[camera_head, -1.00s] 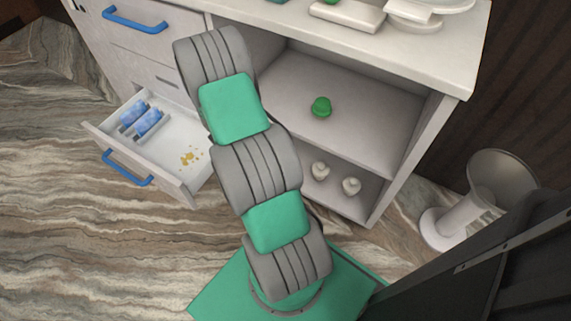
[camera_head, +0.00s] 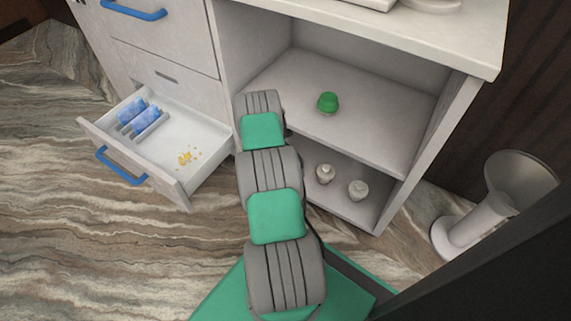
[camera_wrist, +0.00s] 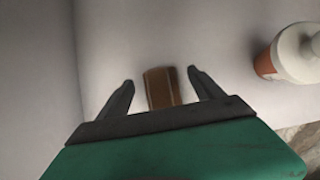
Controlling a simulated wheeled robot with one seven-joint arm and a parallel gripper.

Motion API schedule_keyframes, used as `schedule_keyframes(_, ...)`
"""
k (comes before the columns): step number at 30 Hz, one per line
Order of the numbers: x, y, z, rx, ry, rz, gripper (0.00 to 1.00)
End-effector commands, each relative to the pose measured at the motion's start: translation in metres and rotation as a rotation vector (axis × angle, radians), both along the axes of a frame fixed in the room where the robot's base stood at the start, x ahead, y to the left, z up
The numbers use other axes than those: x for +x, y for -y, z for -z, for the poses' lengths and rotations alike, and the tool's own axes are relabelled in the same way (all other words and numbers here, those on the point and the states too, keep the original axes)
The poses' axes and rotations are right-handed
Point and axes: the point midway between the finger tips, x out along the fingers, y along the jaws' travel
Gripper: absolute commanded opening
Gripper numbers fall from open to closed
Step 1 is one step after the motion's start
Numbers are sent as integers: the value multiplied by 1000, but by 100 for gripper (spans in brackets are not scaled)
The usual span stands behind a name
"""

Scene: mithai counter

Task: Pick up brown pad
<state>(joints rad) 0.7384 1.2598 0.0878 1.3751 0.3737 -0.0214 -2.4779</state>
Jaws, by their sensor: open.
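The brown pad (camera_wrist: 162,87) shows in the wrist view as a small brown block on a pale surface, just beyond and between my fingertips. My gripper (camera_wrist: 160,88) is open, with one dark finger on each side of the pad and a gap to each. The pad's near end is partly hidden by the gripper's body. In the head view the pad does not show, and my arm reaches to the cabinet's lower opening, where its end is hidden.
A white-capped bottle (camera_wrist: 292,54) stands right of my gripper. The cabinet's upper shelf (camera_head: 375,115) holds a green object (camera_head: 327,103). Pale bottles (camera_head: 358,190) stand on the lower shelf. An open drawer (camera_head: 205,148) with blue packets (camera_head: 138,118) juts out at left.

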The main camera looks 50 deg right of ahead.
Motion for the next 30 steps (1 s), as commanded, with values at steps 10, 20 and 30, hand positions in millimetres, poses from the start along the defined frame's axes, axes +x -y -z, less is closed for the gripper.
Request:
schedule_keyframes(10,1,9,13,-1,1,-1,76)
schedule_keyframes(20,1,9,13,0,1,-1,49)
schedule_keyframes(30,1,9,13,0,1,-1,21)
